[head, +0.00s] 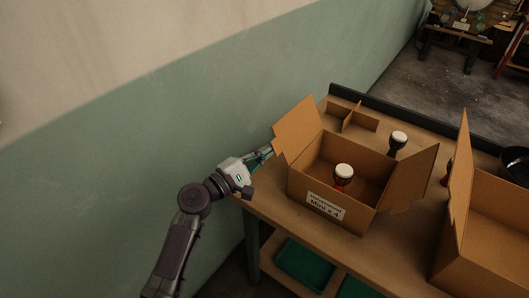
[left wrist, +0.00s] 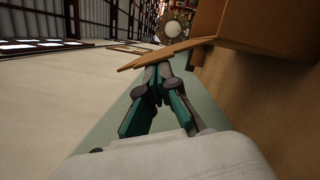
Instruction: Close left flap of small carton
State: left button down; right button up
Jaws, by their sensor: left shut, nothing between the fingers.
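A small goblet drum (head: 343,176) stands inside the carton. My left gripper (head: 268,152) is shut and empty, at the outer side of the left flap, touching or very close to it. In the left wrist view my left gripper (left wrist: 158,72) has its fingertips together. My right gripper is not seen.
A second drum (head: 398,142) stands behind the carton, near a cardboard divider (head: 352,118). A larger open carton (head: 490,235) stands at the right. A dark bowl (head: 515,165) is at the right edge. The green wall (head: 150,150) runs close along the left.

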pick_arm(q)
jog(key=s+d+f+m+y+p, duration=0.1)
jog(key=s+d+m+y+p, duration=0.1)
jog(key=m+p, duration=0.4)
jog(key=s+d+f+m+y+p, duration=0.1)
jog(key=s+d+m+y+p, duration=0.2)
jog(key=m, duration=1)
jog(key=s+d+p, duration=0.2)
jog(key=d+p, duration=0.1)
jog(key=d, duration=0.1)
jog(key=shift+d+m, duration=0.25)
jog(key=shift+m, duration=0.15)
jog(key=shift+f, duration=0.35)
